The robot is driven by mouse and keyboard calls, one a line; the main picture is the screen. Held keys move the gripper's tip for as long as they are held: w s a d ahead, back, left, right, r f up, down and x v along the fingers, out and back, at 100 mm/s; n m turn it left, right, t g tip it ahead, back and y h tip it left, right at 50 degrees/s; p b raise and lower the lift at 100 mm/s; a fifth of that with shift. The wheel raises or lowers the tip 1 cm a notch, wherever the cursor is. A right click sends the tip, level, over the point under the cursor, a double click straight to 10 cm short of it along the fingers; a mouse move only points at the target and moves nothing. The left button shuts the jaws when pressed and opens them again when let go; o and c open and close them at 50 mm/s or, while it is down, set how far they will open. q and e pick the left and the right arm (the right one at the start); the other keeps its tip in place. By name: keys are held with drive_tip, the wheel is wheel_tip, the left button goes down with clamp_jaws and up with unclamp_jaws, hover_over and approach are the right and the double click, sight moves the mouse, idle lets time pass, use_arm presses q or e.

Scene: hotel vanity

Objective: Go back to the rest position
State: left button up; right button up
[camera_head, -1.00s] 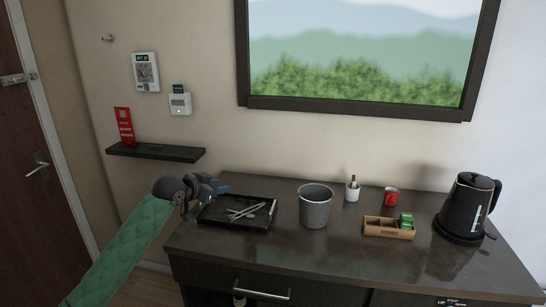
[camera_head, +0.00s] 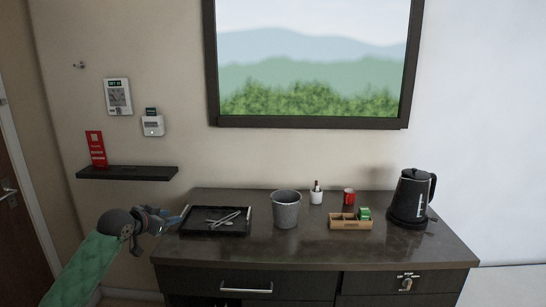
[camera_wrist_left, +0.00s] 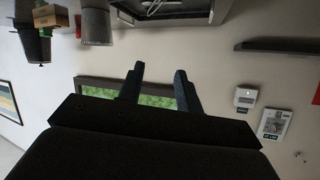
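My left gripper (camera_head: 176,218) is at the left end of the vanity, beside the black tray (camera_head: 216,234) in the head view. In the left wrist view its two fingers (camera_wrist_left: 158,78) stand apart with nothing between them. The wrist picture is upside down, with the wall and framed picture beyond the fingers. My right gripper is not in view.
A wall shelf (camera_head: 127,173) is at left.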

use_arm(q)
drive_tip(key=w+a+f+n+y, duration=0.2)
drive_tip(key=a+f+y, duration=0.25)
drive_tip(key=f, duration=0.45)
drive_tip(key=s+d+f+g, duration=0.25)
drive_tip(key=s+f, duration=0.25)
drive_tip(key=f, duration=0.5)
drive_tip(key=s+d+f+n+g+y, duration=0.1)
drive_tip(key=s+d+f, duration=0.2)
drive_tip(key=s+f, duration=0.55)
drive_tip(key=s+d+f+g, duration=0.2)
drive_tip(key=s+d+f, duration=0.1)
drive_tip(key=f, duration=0.9)
drive_tip(key=s+d+f+g, duration=0.1)
drive_tip(key=s+d+f, duration=0.3)
drive_tip(key=s+f, duration=0.4)
drive_tip(key=s+d+f+n+g+h, duration=0.1)
drive_tip(key=s+d+f, duration=0.3)
drive_tip(key=s, duration=1.3)
drive_tip(key=s+d+f+g, duration=0.3)
drive_tip(key=s+d+f, duration=0.1)
drive_tip(key=s+f, duration=0.8)
drive_tip(key=shift+s+d, duration=0.3)
drive_tip(key=shift+s, duration=0.4)
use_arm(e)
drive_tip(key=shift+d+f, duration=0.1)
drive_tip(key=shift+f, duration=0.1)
